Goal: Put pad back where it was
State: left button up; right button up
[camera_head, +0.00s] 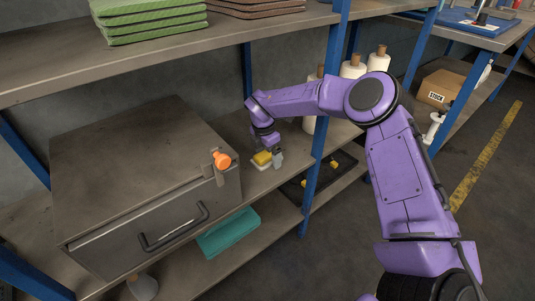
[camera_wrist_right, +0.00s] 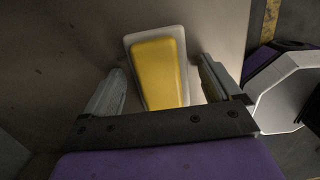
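The yellow pad (camera_head: 261,158) rests on a pale, slightly larger base on the middle shelf, right of the grey metal box. In the right wrist view the yellow pad (camera_wrist_right: 160,72) lies on its pale base (camera_wrist_right: 131,43), between and beyond my fingertips. My right gripper (camera_head: 268,162) is over the pad. In the right wrist view my right gripper (camera_wrist_right: 158,88) is open, with a gap on both sides of the pad. The head view does not show whether a finger touches it. My left gripper is in neither view.
The grey metal box (camera_head: 140,170) with an orange knob (camera_head: 222,160) stands close left of the gripper. A blue post (camera_head: 322,150) is on the right. White spools (camera_head: 352,67) stand behind my arm. A teal folded cloth (camera_head: 228,233) lies below.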

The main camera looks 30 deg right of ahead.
aim_at(264, 155)
jog(key=shift+r, duration=0.25)
notch_tip(264, 155, up, 12)
jog(key=a+p, duration=0.1)
jog(key=p, duration=0.1)
jog(key=shift+a, duration=0.2)
jog(key=shift+s+f, duration=0.15)
jog(key=shift+f, duration=0.05)
